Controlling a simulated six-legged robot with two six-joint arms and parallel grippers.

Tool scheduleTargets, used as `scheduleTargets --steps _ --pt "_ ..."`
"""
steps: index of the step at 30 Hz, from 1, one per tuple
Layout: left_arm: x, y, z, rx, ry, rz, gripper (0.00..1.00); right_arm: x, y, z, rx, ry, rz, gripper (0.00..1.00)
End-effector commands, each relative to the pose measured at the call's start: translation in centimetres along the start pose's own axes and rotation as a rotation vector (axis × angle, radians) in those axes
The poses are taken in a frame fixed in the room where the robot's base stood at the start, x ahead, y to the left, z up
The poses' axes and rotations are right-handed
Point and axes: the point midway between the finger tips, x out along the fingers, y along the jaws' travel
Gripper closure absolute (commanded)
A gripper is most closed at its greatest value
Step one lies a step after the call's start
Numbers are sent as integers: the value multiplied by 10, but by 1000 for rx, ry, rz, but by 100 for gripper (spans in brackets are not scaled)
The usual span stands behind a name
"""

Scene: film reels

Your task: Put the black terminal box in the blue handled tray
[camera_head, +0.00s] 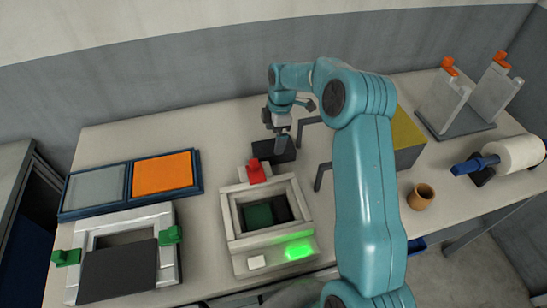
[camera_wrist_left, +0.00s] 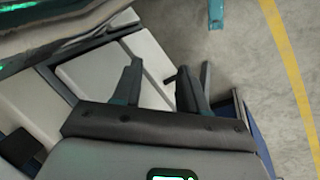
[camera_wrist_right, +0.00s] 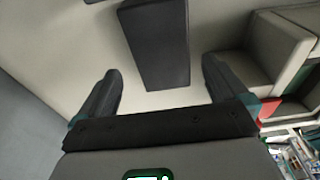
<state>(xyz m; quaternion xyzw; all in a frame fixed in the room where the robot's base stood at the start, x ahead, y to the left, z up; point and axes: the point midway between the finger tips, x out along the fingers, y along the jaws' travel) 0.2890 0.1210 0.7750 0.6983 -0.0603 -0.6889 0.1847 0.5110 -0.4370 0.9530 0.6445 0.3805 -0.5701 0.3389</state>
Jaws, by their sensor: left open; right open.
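The black terminal box (camera_head: 283,152) lies on the table behind the grey fixture with the red knob. It also shows in the right wrist view (camera_wrist_right: 154,45), ahead of and between the fingers. My right gripper (camera_head: 282,138) is open above the box and hides part of it. Its spread fingers (camera_wrist_right: 160,70) do not grip the box. My left gripper (camera_wrist_left: 160,80) is open and empty; the head view does not clearly show it. A piece of blue (camera_head: 416,244) shows below the table's front edge, mostly hidden by my right arm; I cannot tell whether it is the handled tray.
The grey fixture (camera_head: 234,214) with a green light stands in front of the box. A blue-framed panel (camera_head: 128,186) and a green-clamped frame (camera_head: 168,222) are left. A yellow-topped block (camera_head: 407,133), brown cup (camera_head: 420,196) and white roll (camera_head: 515,154) are right.

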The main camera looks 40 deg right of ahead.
Motion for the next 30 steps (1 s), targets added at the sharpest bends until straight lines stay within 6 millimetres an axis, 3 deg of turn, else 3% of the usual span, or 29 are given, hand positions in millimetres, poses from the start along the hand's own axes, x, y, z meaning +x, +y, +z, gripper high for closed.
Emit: scheduleTargets --steps 7,14,21,22,27,30 --pt "12 -4 0 0 1 0 57 19 -1 0 2 0 -2 0" --pt "34 -12 -1 0 1 0 57 57 -4 2 2 0 -2 0" --pt "33 -12 -1 0 1 0 57 58 -4 2 3 0 0 0" --pt "33 -12 -1 0 1 0 57 58 -4 2 2 0 0 3" --pt "33 -12 -1 0 0 0 57 57 -4 2 2 0 1 59" --pt "32 -12 -1 0 0 0 57 56 -3 2 3 0 4 81"
